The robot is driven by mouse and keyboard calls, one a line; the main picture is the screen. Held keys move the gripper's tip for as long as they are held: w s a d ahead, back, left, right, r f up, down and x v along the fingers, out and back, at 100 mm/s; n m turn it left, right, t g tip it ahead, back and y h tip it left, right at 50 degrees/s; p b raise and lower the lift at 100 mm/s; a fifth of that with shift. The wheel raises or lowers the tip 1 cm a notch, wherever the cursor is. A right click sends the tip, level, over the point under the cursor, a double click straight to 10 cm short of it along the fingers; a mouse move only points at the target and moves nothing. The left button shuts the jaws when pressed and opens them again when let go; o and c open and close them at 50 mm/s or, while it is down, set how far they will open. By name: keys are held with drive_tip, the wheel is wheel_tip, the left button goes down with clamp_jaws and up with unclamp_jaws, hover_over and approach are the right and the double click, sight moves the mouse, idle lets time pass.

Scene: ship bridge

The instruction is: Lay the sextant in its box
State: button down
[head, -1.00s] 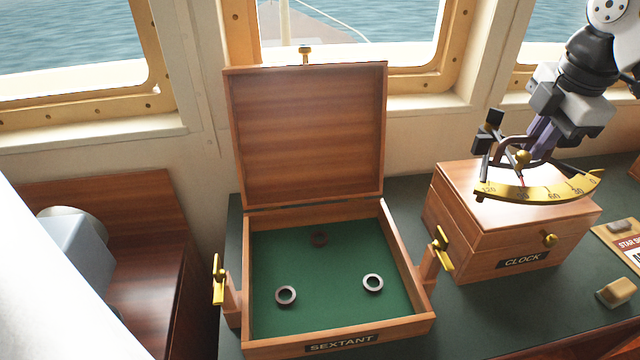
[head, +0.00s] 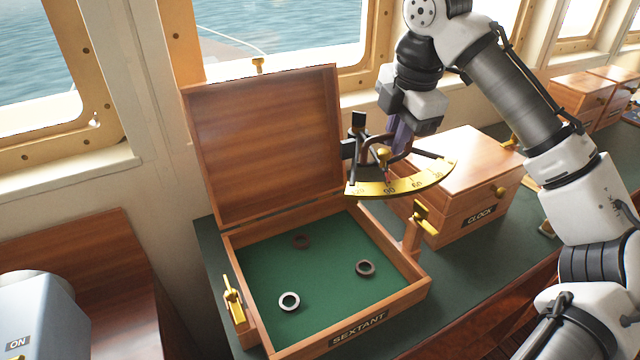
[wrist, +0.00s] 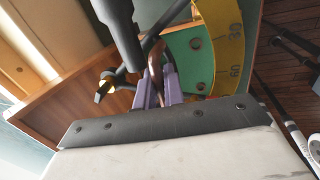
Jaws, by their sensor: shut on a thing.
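The sextant (head: 402,188), with a brass scale arc and dark frame, hangs in the air right of the open box's lid. The sextant partly hides the box's back right corner.
A closed wooden CLOCK box (head: 470,170) stands right of the sextant box, behind the sextant. Brass latches (head: 233,298) stick up on both sides of the sextant box. The window wall is close behind. Green counter (head: 450,270) is clear in front of the CLOCK box.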

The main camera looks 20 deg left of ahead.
drive_tip(key=s+a+f+b, duration=0.1)
drive_tip(key=s+a+f, duration=0.4)
drive_tip(key=s+a, duration=0.4)
drive_tip(key=s+d+b+x, duration=0.1)
drive_tip(key=b+x, duration=0.8)
drive_tip(key=x, duration=0.2)
drive_tip(key=shift+s+d+f+n, duration=0.15)
drive_tip(key=shift+s+f+n, duration=0.05)
drive_tip(key=shift+s+n, duration=0.1)
idle(0.6)
drive_tip(key=shift+s+x, duration=0.2)
drive_tip(key=shift+x, duration=1.2)
idle(2.0)
drive_tip(key=shift+d, duration=0.2)
drive_tip(key=c, duration=1.4)
unclamp_jaws()
drive_tip(key=shift+s+f, duration=0.1)
